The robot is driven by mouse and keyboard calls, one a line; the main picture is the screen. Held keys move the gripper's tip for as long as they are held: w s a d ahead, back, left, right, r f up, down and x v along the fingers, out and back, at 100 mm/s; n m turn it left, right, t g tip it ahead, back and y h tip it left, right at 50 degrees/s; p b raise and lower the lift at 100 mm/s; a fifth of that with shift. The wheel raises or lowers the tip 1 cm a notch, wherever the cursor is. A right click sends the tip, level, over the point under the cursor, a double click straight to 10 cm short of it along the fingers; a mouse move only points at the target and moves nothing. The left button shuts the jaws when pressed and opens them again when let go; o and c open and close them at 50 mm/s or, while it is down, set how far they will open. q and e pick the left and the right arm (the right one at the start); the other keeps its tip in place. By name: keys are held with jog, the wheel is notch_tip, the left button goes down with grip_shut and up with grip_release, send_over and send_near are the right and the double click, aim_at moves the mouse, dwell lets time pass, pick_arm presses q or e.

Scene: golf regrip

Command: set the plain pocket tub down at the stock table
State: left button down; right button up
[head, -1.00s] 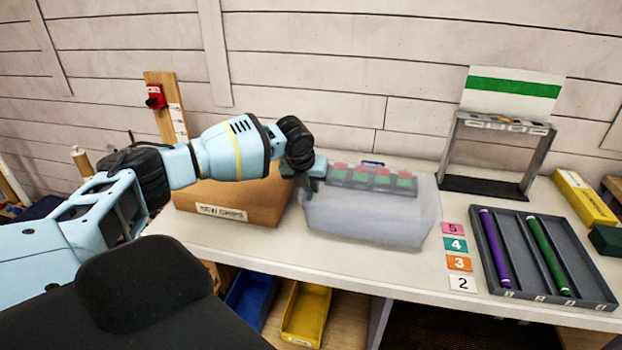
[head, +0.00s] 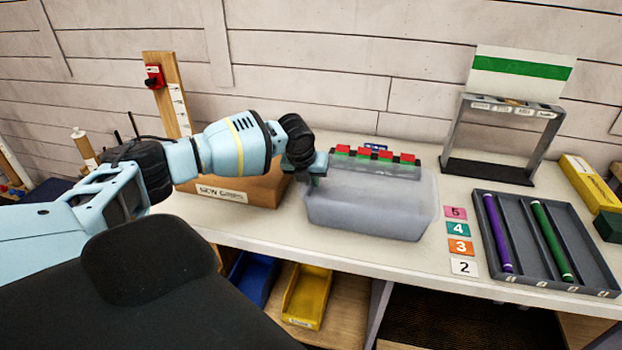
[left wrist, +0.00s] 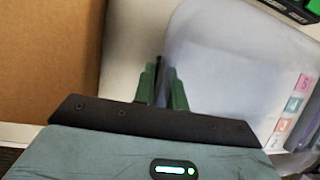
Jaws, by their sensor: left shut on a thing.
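The plain pocket tub (head: 372,212) is a translucent pale grey box at the middle of the stock table (head: 340,258), left of the number cards. It is upright. It looks at or very near the table top; a small gap below cannot be ruled out. My left gripper (head: 313,172) is shut on the tub's left wall near the rim. In the left wrist view the fingers (left wrist: 162,88) close on the edge of the tub (left wrist: 215,75). My right gripper is not in view.
A cardboard box (head: 235,188) stands close left of the tub. Number cards (head: 458,228) and a grey tray with purple and green grips (head: 520,225) lie right. A metal stand (head: 505,130) is behind.

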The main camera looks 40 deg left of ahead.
pick_arm(q)
jog(key=shift+f, duration=0.4)
jog(key=c, duration=1.4)
grip_release()
jog(key=shift+o, duration=0.2)
jog(key=shift+p+v, duration=0.35)
jog(key=shift+v, duration=3.6)
